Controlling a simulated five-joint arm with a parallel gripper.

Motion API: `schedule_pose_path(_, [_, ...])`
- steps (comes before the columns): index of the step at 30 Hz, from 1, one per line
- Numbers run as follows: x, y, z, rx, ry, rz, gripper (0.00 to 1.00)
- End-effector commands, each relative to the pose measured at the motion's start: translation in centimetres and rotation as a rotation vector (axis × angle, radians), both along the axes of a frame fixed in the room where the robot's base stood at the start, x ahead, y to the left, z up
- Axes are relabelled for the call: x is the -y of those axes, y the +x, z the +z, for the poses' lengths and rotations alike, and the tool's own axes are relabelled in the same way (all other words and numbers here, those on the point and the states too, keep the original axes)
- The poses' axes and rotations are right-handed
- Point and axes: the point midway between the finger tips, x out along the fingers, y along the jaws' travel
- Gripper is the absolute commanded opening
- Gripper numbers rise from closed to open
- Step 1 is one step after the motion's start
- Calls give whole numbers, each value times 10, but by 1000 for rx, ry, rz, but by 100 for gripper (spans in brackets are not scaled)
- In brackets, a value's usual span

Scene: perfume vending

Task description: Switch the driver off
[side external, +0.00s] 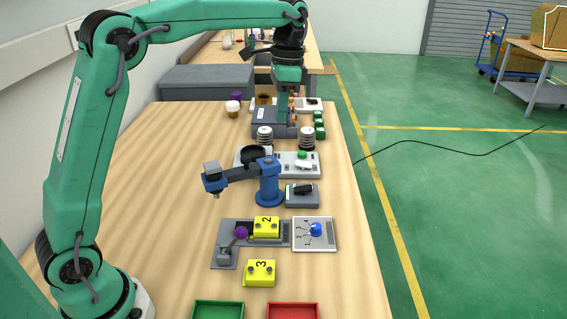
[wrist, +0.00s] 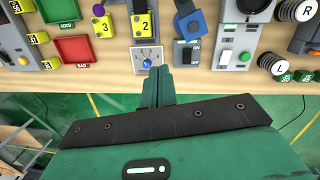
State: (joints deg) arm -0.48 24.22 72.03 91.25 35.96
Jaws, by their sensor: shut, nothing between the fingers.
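The likely driver switch is a small grey box (side external: 302,200) with a black lever, beside the blue arm stand (side external: 269,185). I cannot tell the lever's position for sure. The blue stand's arm (wrist: 190,22) shows above the box there. My gripper (side external: 284,122) is shut and empty, pointing down over the bench in the side view. In the wrist view, my gripper's fingertips (wrist: 159,68) are just left of and below the switch box, apart from it in the picture.
A white panel with a blue dial (side external: 316,230) lies nearer the side camera, beside yellow blocks 2 (side external: 266,226) and 3 (side external: 261,272). Green (side external: 218,304) and red (side external: 292,304) trays are at the near end. A panel with a green button (side external: 303,155) lies beyond the switch.

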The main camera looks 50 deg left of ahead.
Motion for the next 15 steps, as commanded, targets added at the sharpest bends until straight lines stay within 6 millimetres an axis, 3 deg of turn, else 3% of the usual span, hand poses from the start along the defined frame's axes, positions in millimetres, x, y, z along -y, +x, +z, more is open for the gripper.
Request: schedule_pose_path(15, [-2, 52, -53, -164, -36, -159, 0])
